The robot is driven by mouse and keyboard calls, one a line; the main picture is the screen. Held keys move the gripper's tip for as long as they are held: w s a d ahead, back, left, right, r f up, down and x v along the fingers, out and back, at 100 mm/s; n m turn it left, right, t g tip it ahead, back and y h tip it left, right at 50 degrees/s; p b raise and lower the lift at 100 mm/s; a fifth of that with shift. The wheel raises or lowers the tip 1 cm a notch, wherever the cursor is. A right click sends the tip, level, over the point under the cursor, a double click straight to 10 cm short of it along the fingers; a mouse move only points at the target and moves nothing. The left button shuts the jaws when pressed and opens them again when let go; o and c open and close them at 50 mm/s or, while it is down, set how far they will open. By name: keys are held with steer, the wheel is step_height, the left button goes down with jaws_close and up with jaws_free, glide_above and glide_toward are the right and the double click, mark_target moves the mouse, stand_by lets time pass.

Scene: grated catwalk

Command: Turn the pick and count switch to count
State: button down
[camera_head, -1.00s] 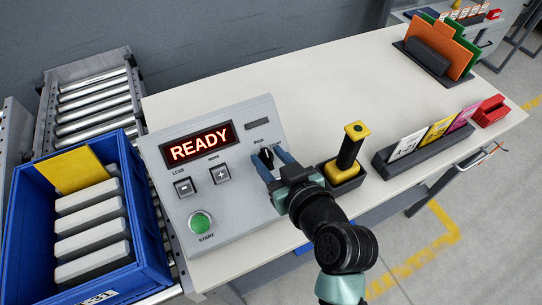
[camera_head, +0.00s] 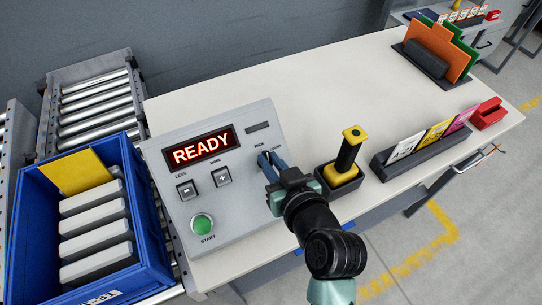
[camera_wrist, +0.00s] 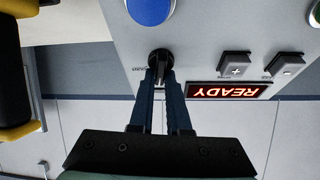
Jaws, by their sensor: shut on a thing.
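The grey control box stands on the table with a lit READY display (camera_head: 202,147). Its small black rotary switch (camera_wrist: 159,57) is near the right edge, below the labels PICK and COUNT (camera_head: 276,150). My gripper (camera_head: 268,161) is shut on the switch knob, with its blue fingers on either side of it. In the wrist view my gripper (camera_wrist: 161,75) points straight at the knob. The fingers hide most of the knob in the head view, so I cannot tell exactly which label it points to.
The box also has minus (camera_head: 187,190) and plus (camera_head: 222,176) keys, a green START button (camera_head: 202,224) and a blue button (camera_wrist: 150,9). A black-and-yellow scanner (camera_head: 346,158) stands close right of my gripper. A blue bin (camera_head: 150,225) is left. The table's back is clear.

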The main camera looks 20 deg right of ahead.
steer(key=m+p, duration=0.2)
steer(key=m+h+p, duration=0.1)
steer(key=m+p, duration=0.1)
steer(key=p, duration=0.1)
steer(key=shift+r+g+h, duration=0.3)
steer(key=shift+r, duration=0.05)
steer(key=m+h+p, duration=0.1)
steer(key=m+p, duration=0.2)
steer(key=p, duration=0.1)
steer(key=shift+g, duration=0.3)
steer(key=m+h+p, duration=0.1)
steer(key=m+p, duration=0.2)
steer(key=p, duration=0.1)
steer(key=shift+f+g, duration=0.2)
steer(key=shift+g, duration=0.2)
steer(key=shift+f+m+p, duration=0.15)
steer(key=shift+m+p, duration=0.45)
steer(key=shift+m, duration=0.3)
steer(key=shift+g, duration=0.3)
steer(key=c, duration=0.9)
jaws_free()
steer(key=shift+s, duration=0.1)
